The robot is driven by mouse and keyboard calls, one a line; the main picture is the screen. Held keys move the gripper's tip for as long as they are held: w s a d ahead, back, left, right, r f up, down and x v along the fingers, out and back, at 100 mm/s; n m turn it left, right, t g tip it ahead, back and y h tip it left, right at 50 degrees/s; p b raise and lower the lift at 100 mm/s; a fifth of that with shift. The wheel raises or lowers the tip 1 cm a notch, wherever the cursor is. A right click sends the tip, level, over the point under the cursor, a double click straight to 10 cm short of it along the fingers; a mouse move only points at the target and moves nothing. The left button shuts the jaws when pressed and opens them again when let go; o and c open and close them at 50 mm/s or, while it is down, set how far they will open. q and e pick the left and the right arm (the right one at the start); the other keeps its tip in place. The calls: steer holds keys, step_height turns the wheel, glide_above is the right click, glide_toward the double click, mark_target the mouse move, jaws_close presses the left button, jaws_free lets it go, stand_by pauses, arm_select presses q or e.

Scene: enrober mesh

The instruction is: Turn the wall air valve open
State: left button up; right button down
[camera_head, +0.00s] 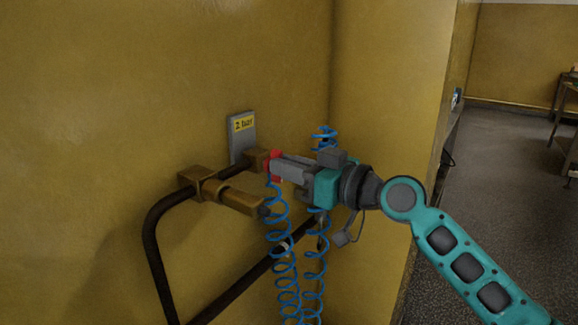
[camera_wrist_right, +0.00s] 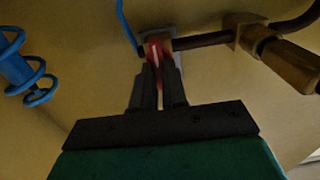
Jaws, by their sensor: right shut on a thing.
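The wall air valve has a brass body (camera_head: 256,160) on a dark pipe, below a grey plate with a yellow label (camera_head: 243,124). Its red handle (camera_head: 274,163) sits at the right end of the brass body. My right gripper (camera_head: 280,168) reaches in from the right and is shut on the red handle. In the right wrist view the red handle (camera_wrist_right: 155,52) stands between the two dark fingertips (camera_wrist_right: 160,70), which hide part of it. The handle's exact angle is hard to tell. My left gripper is not in view.
A brass fitting (camera_head: 202,184) joins the dark pipe (camera_head: 157,250) left of the valve. Blue coiled hoses (camera_head: 281,236) hang just below and behind my right gripper. The yellow wall corner stands close behind. Open floor (camera_head: 500,160) lies to the right.

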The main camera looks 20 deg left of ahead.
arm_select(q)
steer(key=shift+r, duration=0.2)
arm_select(e)
steer(key=shift+m, duration=0.3)
arm_select(q)
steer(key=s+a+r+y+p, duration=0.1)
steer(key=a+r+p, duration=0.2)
steer(key=p, duration=0.7)
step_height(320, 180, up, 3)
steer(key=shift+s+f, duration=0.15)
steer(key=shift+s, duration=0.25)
arm_select(e)
steer(key=m, duration=1.7)
steer(key=shift+w+d+f, duration=0.1)
steer(key=shift+w+f, duration=0.15)
steer(key=shift+f, duration=0.05)
arm_select(q)
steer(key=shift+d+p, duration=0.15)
steer(key=shift+p, duration=0.15)
arm_select(e)
steer(key=c, duration=1.3)
jaws_free()
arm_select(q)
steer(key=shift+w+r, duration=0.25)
arm_select(e)
steer(key=shift+o, duration=0.7)
